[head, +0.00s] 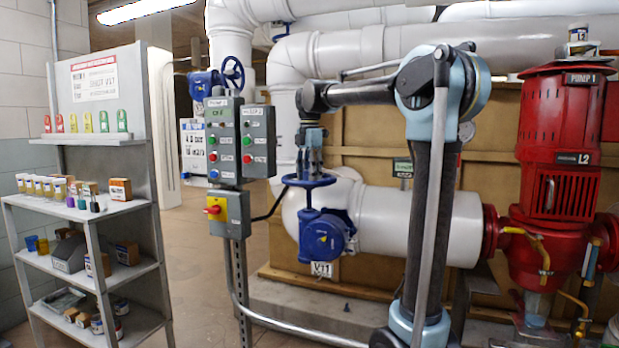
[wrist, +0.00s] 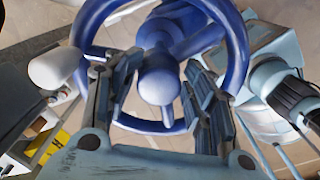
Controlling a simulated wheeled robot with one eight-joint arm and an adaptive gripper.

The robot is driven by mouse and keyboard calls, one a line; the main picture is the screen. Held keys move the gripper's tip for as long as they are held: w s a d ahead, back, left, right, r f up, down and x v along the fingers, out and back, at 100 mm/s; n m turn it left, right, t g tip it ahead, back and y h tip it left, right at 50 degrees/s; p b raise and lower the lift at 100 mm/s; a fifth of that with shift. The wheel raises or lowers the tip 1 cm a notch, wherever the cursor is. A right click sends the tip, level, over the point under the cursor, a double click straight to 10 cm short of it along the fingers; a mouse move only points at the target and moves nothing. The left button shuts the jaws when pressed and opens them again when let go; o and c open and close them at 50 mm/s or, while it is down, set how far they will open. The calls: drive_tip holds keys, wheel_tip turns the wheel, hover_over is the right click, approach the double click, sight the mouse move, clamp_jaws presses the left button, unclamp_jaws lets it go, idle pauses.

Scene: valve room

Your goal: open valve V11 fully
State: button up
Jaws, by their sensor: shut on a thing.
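Valve V11 has a blue body (head: 322,237) on the big white pipe, with a white V11 tag (head: 321,269) below it. Its blue handwheel (head: 308,182) lies roughly flat on top. My gripper (head: 311,172) reaches down onto the handwheel from above. In the wrist view my gripper (wrist: 160,95) has a finger on each side of the blue hub (wrist: 158,80), inside the wheel's rim (wrist: 238,45). The jaws are shut on the handwheel; the exact contact is hard to see.
A control box (head: 222,140) on a post stands left of the valve, with a second box (head: 258,141) beside it. A red pump (head: 560,150) stands at right. A shelf rack (head: 95,215) is at far left. Another blue handwheel (head: 233,72) is behind the boxes.

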drive_tip(key=o, duration=0.9)
drive_tip(key=shift+f, duration=0.2)
drive_tip(key=shift+c, duration=0.2)
drive_tip(key=shift+r, duration=0.15)
drive_tip(key=shift+r, duration=3.2)
